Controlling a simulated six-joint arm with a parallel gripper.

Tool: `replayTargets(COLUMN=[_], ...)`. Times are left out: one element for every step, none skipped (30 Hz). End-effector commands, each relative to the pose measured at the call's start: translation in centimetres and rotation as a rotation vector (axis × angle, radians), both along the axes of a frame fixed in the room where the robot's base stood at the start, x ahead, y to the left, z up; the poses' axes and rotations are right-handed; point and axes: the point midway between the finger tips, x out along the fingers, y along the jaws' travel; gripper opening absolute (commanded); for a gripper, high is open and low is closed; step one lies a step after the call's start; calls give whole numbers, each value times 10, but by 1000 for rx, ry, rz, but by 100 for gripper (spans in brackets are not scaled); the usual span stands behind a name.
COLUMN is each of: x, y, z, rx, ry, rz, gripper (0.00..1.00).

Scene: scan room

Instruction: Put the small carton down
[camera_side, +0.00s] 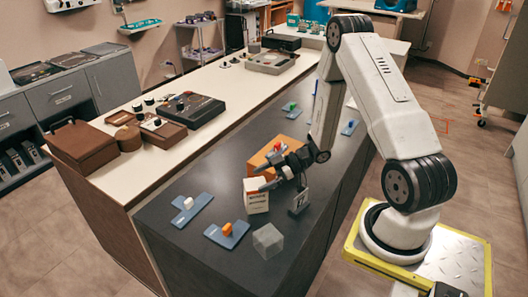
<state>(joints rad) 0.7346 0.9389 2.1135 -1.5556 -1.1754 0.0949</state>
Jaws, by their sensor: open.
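The small carton (256,198), pale with dark print on its front, stands upright on the dark grey counter (195,250). My gripper (264,177) is open, its dark fingers pointing left just above and behind the carton's top. The lower finger overlaps the carton's top edge in this view. I cannot tell whether any finger touches the carton.
An orange box (262,157) sits close behind my gripper. A clear cube (268,240) and blue pieces with a white block (186,216) and an orange block (213,234) lie nearer the front.

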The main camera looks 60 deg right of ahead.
Motion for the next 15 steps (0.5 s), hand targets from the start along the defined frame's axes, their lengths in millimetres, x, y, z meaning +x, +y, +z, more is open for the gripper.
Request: replayTargets(x=[0, 0, 0, 0, 0, 0, 0, 0, 0, 0, 0, 0, 0, 0, 0], y=[0, 0, 0, 0, 0, 0, 0, 0, 0, 0, 0, 0, 0, 0, 0], z=[7, 10, 14, 17, 20, 25, 28, 30, 34, 37, 39, 43, 45, 47, 49], rx=[-2, -1, -2, -2, -1, -1, -1, -1, -1, -1, -1, -2, -2, -1, 0], ry=[-2, -1, -2, -2, -1, -1, -1, -1, -1, -1, -1, -2, -2, -1, 0], rz=[0, 1, 1, 1, 1, 1, 1, 1, 1, -1, -1, 0, 0, 0, 0], gripper=[100, 100, 100, 100, 100, 100, 100, 100, 100, 100, 100, 100, 100, 100, 100])
